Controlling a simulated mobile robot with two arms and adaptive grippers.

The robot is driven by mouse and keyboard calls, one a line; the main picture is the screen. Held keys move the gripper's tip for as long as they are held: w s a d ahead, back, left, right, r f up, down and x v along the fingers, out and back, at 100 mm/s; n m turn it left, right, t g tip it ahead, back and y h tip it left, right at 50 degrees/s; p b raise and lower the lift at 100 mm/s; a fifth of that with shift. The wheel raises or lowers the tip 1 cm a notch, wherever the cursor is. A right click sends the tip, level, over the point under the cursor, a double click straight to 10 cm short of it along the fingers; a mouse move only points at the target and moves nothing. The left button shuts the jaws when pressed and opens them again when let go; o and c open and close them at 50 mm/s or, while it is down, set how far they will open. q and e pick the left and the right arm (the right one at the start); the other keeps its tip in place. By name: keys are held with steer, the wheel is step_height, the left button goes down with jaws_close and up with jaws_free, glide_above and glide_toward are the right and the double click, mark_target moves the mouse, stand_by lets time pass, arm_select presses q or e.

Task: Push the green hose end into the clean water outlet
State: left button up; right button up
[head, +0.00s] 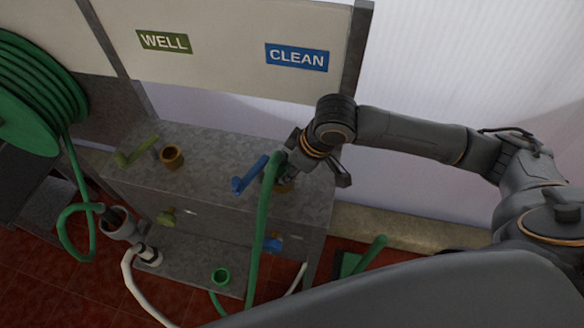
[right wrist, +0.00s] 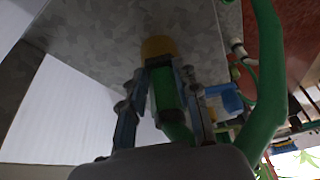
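The green hose (head: 262,225) runs up from the lower front to the grey bench under the blue CLEAN sign (head: 297,57). My right gripper (head: 288,168) is over the clean outlet beside the blue lever (head: 250,175). In the right wrist view its two fingers (right wrist: 166,88) are closed around the green hose end (right wrist: 165,92). The hose end lines up with the brass clean water outlet (right wrist: 158,47) and appears to meet it; how deep it sits I cannot tell. In the head view the gripper mostly hides the outlet (head: 285,187). My left gripper is out of view.
The well outlet (head: 172,156) and its olive lever (head: 137,151) stand left on the bench, under the WELL sign (head: 164,41). A green hose reel (head: 38,95) is at far left.

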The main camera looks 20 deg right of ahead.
steer(key=o, duration=0.4)
steer(key=shift+o, duration=0.2)
